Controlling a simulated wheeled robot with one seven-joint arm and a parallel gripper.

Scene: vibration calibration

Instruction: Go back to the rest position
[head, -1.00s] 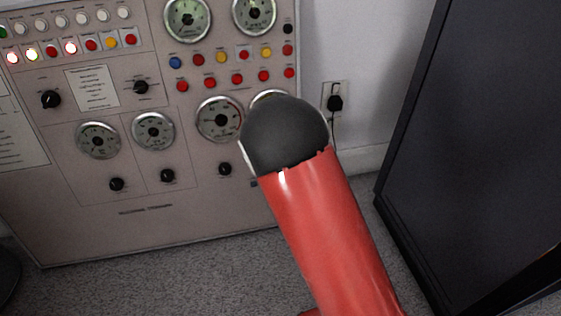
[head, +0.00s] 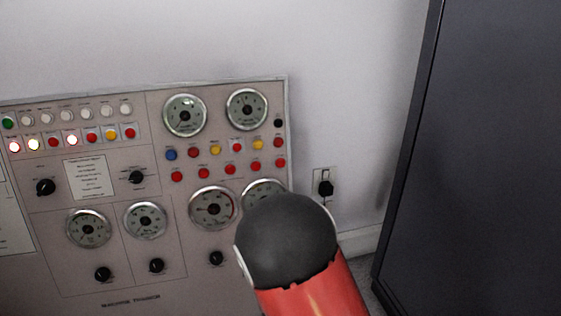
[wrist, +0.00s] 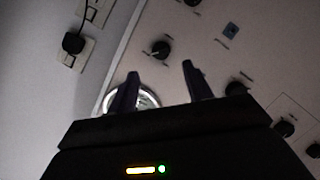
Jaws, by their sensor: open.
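My gripper (wrist: 158,70) is open in the wrist view, with its two dark fingers apart and nothing between them. The fingers point toward the face of the control panel (wrist: 200,75). A round gauge (wrist: 147,97) shows partly behind the left finger, and a black knob (wrist: 160,49) shows just beyond the fingertips. I cannot tell how far the fingers are from the panel. In the head view my red arm with its black joint covers the panel's lower right corner, and the gripper is hidden there. The panel (head: 120,285) carries gauges, knobs, coloured buttons and several lit lamps.
A wall outlet with a black plug (head: 325,188) is right of the panel; it also shows in the wrist view (wrist: 73,42). A large dark cabinet or screen (head: 480,160) stands at the right. The wall (head: 340,60) above the panel is bare.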

